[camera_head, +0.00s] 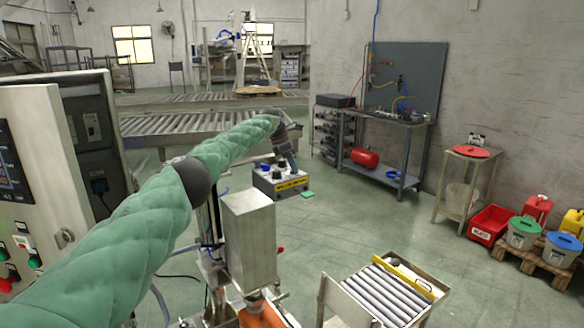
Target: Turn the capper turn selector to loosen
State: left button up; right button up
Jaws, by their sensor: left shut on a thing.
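The capper's control box (280,183) is a small grey box with a yellow label strip on its front, near the middle of the view. Dark knobs (277,172) stand on its top. My left arm, in a green padded sleeve, reaches in from the lower left. My left gripper (292,165) points down at the right part of the box top and is shut on a knob there, which looks to be the turn selector. The fingers hide that knob, so its setting cannot be read. My right gripper is out of view.
A grey metal housing (248,238) stands in front of the control box, below my left arm. A control cabinet (40,150) is close on the left. A small roller conveyor (385,295) is at the lower right. Open floor lies right of the box.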

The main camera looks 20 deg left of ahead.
pick_arm(q)
jog(key=shift+f+m+g, duration=0.15)
jog(key=shift+m+g, duration=0.25)
jog(key=shift+m, duration=0.4)
jog(key=o, duration=1)
jog(key=shift+a+r, duration=0.1)
jog(key=shift+r, duration=0.2)
jog(key=b+v, duration=0.2)
jog(key=v, duration=0.4)
jog(key=shift+a, duration=0.1)
jog(key=shift+a+r, duration=0.2)
jog(key=shift+r, duration=0.3)
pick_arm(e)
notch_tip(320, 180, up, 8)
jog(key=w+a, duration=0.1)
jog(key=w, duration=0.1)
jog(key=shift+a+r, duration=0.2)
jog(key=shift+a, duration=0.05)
